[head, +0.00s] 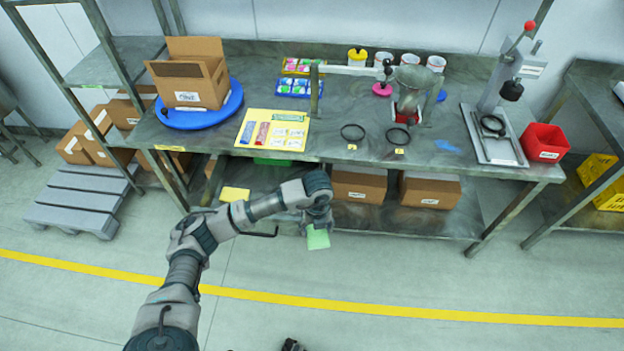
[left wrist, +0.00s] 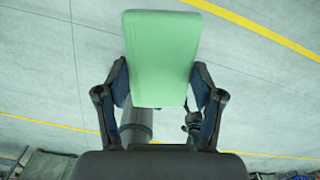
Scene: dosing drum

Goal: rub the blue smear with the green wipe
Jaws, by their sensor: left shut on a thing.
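The blue smear (head: 446,146) is a small flat patch on the grey metal bench top, right of the two black rings. My left gripper (head: 316,224) is shut on the green wipe (head: 318,239) and holds it in front of the bench, off to the left of the smear.
The metal bench (head: 330,130) has a front edge beyond my left gripper. Near the smear stand a hopper (head: 411,88), black rings (head: 397,137), a press stand (head: 495,130) and a red bin (head: 543,142). A yellow instruction sheet (head: 274,131) lies left. Boxes sit on the lower shelf.

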